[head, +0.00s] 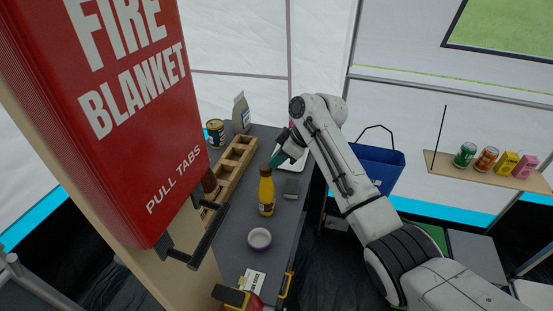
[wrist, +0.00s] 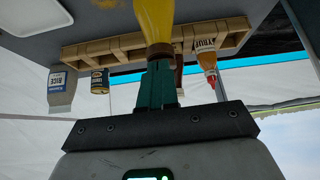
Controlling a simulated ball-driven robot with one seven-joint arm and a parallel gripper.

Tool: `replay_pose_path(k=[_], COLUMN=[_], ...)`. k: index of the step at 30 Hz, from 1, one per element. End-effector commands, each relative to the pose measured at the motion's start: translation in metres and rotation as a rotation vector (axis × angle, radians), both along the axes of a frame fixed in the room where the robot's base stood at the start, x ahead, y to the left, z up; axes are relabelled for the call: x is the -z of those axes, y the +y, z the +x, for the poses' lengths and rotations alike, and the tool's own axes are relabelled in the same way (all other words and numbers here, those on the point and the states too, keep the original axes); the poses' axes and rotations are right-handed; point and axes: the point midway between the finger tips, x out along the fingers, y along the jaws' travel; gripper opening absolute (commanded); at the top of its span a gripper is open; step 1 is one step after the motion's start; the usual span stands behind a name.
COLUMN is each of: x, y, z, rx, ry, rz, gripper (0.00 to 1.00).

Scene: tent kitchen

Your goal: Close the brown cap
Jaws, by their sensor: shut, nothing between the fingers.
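A yellow bottle (head: 266,197) stands upright on the dark counter in the head view. Its brown cap (head: 265,170) is at the top, just beside my gripper (head: 276,160). The wrist view is upside down and shows the bottle (wrist: 154,20) with the brown cap (wrist: 159,49) right at the tips of my teal fingers (wrist: 158,66). My fingers are shut together with nothing between them. They overlap the cap in the picture, and I cannot tell whether they touch it. Whether the cap's lid is fully down is hidden by the fingers.
A wooden compartment box (head: 222,183) stands left of the bottle, with a can (head: 215,132) and a carton (head: 241,112) behind. A red fire-blanket box (head: 120,110) looms at left.

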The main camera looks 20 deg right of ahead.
Motion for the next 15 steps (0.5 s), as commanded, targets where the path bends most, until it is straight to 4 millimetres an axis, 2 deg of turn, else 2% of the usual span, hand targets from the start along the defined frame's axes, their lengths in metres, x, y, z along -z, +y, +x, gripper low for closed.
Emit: replay_pose_path(k=[1,3,9,15], x=[0.0144,0.0195,0.0216,0.0215], y=[-0.0038,-0.0057,-0.0072,-0.0068], z=[-0.0029,-0.0038,-0.0051,-0.0058], rx=[0.006,0.006,0.003,0.002], ry=[-0.02,-0.057,-0.116,-0.115], rz=[0.039,0.091,0.174,0.179], gripper=[0.0,0.0,0.0,0.0])
